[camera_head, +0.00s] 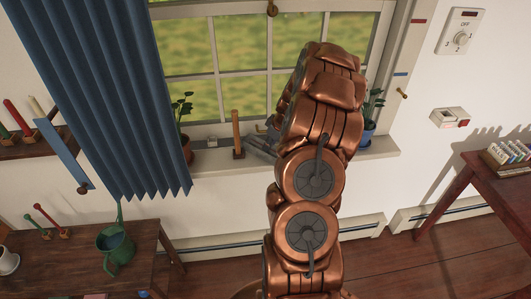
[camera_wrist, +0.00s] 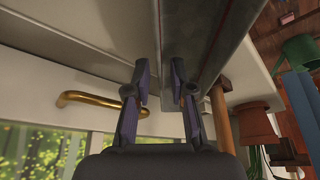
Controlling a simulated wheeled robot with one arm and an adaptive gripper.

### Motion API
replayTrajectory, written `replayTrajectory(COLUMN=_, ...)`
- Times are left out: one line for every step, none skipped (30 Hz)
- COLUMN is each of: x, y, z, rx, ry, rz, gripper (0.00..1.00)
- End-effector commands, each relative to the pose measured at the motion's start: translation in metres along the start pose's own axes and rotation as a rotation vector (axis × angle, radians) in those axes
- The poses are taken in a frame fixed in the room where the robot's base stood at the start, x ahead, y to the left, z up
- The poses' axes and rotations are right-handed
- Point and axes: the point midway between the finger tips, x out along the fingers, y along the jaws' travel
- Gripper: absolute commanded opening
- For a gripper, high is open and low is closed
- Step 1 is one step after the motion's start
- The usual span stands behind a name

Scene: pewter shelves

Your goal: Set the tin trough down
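The grey tin trough (camera_head: 262,143) shows partly on the window sill (camera_head: 215,165), beside my arm; the arm hides the rest of it. In the wrist view the trough (camera_wrist: 205,35) is a long grey shape running up from the fingers. My gripper (camera_wrist: 164,82) has its two fingers apart, with a clear gap between the tips. The right finger overlaps the trough's near end, and the left finger lies over the pale sill. I cannot tell whether either finger touches the trough. In the head view my gripper is hidden behind my arm.
A wooden post (camera_head: 237,135) stands close left of the trough, with a potted plant (camera_head: 184,140) beyond it. Another plant in a blue pot (camera_head: 367,130) stands to the right. A brass handle (camera_wrist: 100,98) is near the left finger. A blue curtain (camera_head: 105,90) hangs at left.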

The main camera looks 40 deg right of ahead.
Motion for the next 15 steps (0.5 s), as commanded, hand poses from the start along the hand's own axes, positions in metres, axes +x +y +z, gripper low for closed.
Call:
replayTrajectory(x=0.0000, y=0.0001, z=0.0001, rx=0.000, ry=0.000, rz=0.000, gripper=0.15)
replayTrajectory(x=0.0000, y=0.0001, z=0.0001, rx=0.000, ry=0.000, rz=0.000, gripper=0.11)
replayTrajectory(x=0.0000, y=0.0001, z=0.0001, rx=0.000, ry=0.000, rz=0.000, gripper=0.07)
replayTrajectory(x=-0.0001, y=0.0001, z=0.0000, rx=0.000, ry=0.000, rz=0.000, gripper=0.04)
replayTrajectory(x=-0.0001, y=0.0001, z=0.0000, rx=0.000, ry=0.000, rz=0.000, gripper=0.01)
replayTrajectory(x=-0.0001, y=0.0001, z=0.0000, rx=0.000, ry=0.000, rz=0.000, gripper=0.00)
replayTrajectory(x=-0.0001, y=0.0001, z=0.0001, rx=0.000, ry=0.000, rz=0.000, gripper=0.00)
replayTrajectory(x=-0.0001, y=0.0001, z=0.0001, rx=0.000, ry=0.000, rz=0.000, gripper=0.00)
replayTrajectory(x=-0.0001, y=0.0001, z=0.0001, rx=0.000, ry=0.000, rz=0.000, gripper=0.00)
replayTrajectory(x=-0.0001, y=0.0001, z=0.0001, rx=0.000, ry=0.000, rz=0.000, gripper=0.00)
replayTrajectory(x=-0.0001, y=0.0001, z=0.0001, rx=0.000, ry=0.000, rz=0.000, gripper=0.00)
replayTrajectory(x=0.0000, y=0.0001, z=0.0001, rx=0.000, ry=0.000, rz=0.000, gripper=0.00)
replayTrajectory(x=0.0000, y=0.0001, z=0.0001, rx=0.000, ry=0.000, rz=0.000, gripper=0.00)
replayTrajectory(x=-0.0001, y=0.0001, z=0.0001, rx=0.000, ry=0.000, rz=0.000, gripper=0.00)
replayTrajectory(x=-0.0001, y=0.0001, z=0.0001, rx=0.000, ry=0.000, rz=0.000, gripper=0.00)
